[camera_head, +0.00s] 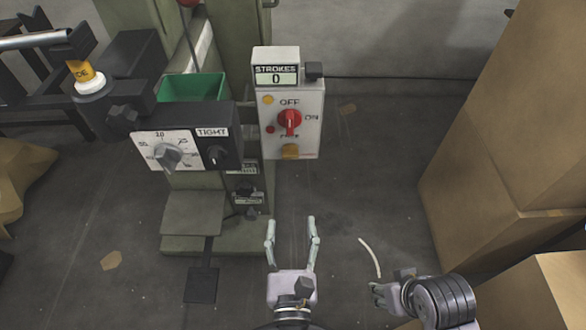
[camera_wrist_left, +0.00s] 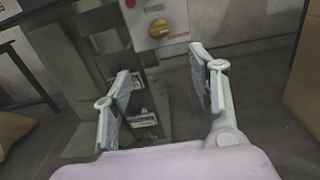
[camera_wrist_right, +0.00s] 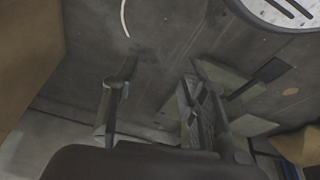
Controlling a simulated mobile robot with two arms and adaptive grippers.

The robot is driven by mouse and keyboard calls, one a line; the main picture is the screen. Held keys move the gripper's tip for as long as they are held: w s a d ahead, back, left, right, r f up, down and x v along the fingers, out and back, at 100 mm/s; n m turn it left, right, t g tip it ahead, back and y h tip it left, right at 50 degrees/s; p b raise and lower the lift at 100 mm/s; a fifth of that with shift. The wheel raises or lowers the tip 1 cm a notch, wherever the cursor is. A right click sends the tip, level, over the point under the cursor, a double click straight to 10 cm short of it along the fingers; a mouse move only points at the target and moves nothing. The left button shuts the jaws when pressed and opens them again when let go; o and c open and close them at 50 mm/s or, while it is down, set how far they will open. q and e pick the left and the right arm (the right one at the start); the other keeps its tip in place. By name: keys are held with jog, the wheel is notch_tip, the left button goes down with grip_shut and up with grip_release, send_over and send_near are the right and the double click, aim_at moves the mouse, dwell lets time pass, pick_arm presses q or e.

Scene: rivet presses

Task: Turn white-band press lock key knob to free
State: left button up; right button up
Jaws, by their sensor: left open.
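The green press (camera_head: 215,200) stands left of centre. A black front plate on it carries a white dial with a grey knob (camera_head: 168,156) and, to its right, a small black knob (camera_head: 218,155) under a "TIGHT" label (camera_head: 212,132). A white band (camera_head: 90,87) rings a yellow-labelled cylinder at upper left. My left gripper (camera_head: 290,222) is open and empty, below and in front of the control box. In the left wrist view its fingers (camera_wrist_left: 160,65) are apart. My right gripper (camera_head: 376,293) is low at right; its fingers (camera_wrist_right: 160,72) are apart, holding nothing.
A green bin (camera_head: 192,88) sits behind the plate. Cardboard boxes (camera_head: 500,150) fill the right. Floor between is mostly clear.

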pick_arm(q)
send_near(291, 159)
jog(key=w+b, duration=0.2)
jog(key=w, duration=0.5)
jog(key=shift+w+a+r, duration=0.1)
jog(key=shift+w, duration=0.7)
pick_arm(e)
jog(key=w+a+r+t, duration=0.1)
jog(key=w+t, duration=0.1)
jog(key=w, duration=0.3)
jog(key=w+a+r+t+y, duration=0.1)
jog(key=w+a+r+t, duration=0.1)
jog(key=w, duration=0.3)
jog(key=shift+r+t, duration=0.15)
jog(key=shift+t, duration=0.55)
pick_arm(q)
jog(key=shift+c, duration=0.4)
pick_arm(e)
jog(key=shift+a, duration=0.1)
pick_arm(q)
jog(key=c, duration=1.1)
